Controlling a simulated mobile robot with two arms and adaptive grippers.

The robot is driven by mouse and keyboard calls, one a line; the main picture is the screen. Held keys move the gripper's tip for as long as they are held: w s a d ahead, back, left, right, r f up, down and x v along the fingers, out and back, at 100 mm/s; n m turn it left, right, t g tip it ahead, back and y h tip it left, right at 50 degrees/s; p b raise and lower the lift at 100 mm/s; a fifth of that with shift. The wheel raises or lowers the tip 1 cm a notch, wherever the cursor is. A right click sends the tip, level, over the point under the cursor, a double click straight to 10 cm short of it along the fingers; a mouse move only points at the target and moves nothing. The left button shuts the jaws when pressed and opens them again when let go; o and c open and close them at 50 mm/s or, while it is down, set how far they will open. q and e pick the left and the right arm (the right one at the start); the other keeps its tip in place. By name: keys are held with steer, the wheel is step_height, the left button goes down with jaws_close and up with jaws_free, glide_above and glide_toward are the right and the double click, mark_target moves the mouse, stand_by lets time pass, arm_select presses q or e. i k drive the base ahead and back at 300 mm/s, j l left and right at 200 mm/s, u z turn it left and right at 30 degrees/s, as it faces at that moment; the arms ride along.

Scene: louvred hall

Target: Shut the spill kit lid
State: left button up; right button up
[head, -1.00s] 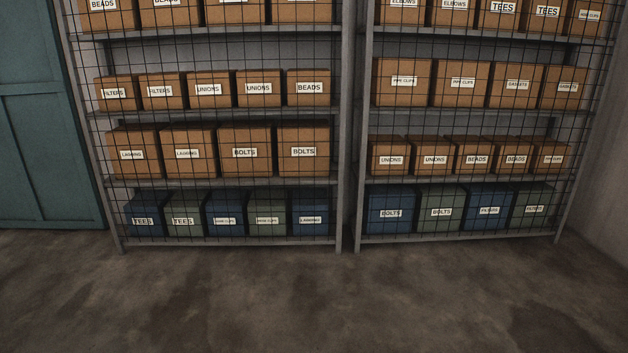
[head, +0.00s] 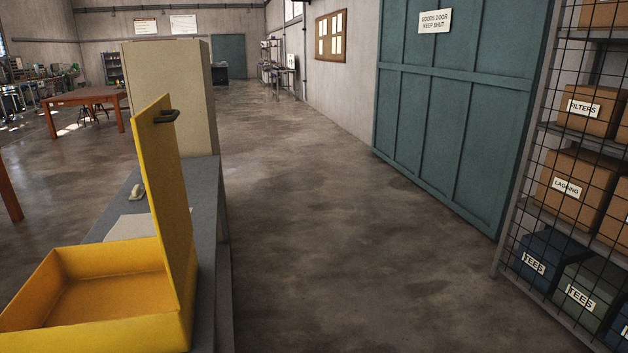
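The spill kit is a yellow box (head: 160,334) at the lower left of the head view, on a grey bench. Its lid (head: 162,195) stands upright, open, along the box's right side, with a dark handle (head: 167,116) near the top. The inside of the box that shows is bare. The near part of the box is cut off by the picture's edge. Neither of my grippers is in view.
The grey bench (head: 207,215) carries a pale sheet and a small light object. A beige cabinet (head: 170,85) stands behind it. Open floor (head: 330,240) lies to its right, up to a teal goods door (head: 445,110) and mesh-fronted shelves with boxes.

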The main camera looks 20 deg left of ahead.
mark_target(153, 128)
steer(key=i+j+u, duration=0.2)
steer(key=u, duration=0.25)
steer(key=i+u, duration=0.25)
steer(key=u, duration=0.2)
steer(key=i+u, duration=0.55)
steer(key=u, duration=0.3)
steer(key=l, duration=0.25)
steer(key=k+l+u, duration=0.15)
